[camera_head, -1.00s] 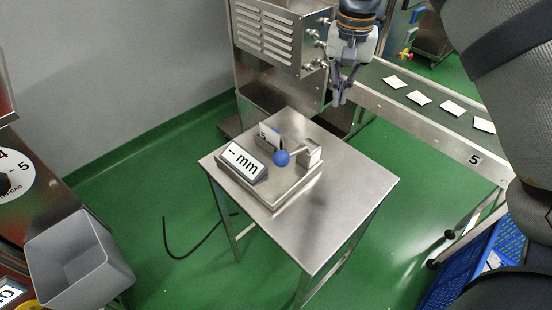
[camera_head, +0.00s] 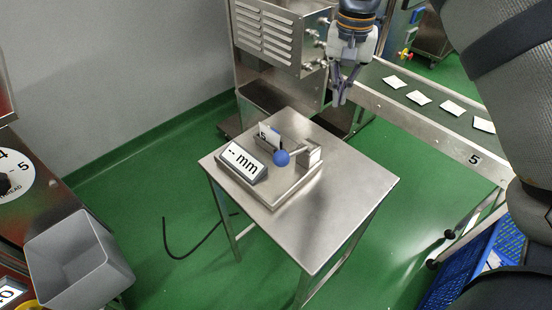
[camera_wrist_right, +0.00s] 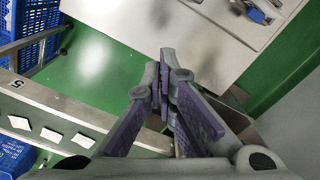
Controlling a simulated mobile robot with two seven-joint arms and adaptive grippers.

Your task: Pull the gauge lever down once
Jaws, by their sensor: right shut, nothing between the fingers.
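The gauge stands on a small steel table (camera_head: 345,215). Its display (camera_head: 243,162) reads "-- mm". The gauge lever ends in a blue ball knob (camera_head: 281,158), and its arm runs to a metal block (camera_head: 310,154) at the right of the gauge base. A white teabag (camera_head: 268,136) stands upright behind the knob. My right gripper (camera_head: 338,102) is shut and empty, above and behind the table's far right edge, apart from the lever. In the right wrist view the fingers (camera_wrist_right: 163,90) meet, and the blue knob (camera_wrist_right: 257,15) shows at the top right. My left gripper is not in view.
A conveyor (camera_head: 440,118) with several white teabags runs along the right. A steel machine (camera_head: 270,50) stands behind the table. A grey bin (camera_head: 75,265) is at the lower left and a blue crate (camera_head: 455,290) at the lower right. The table's front half is clear.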

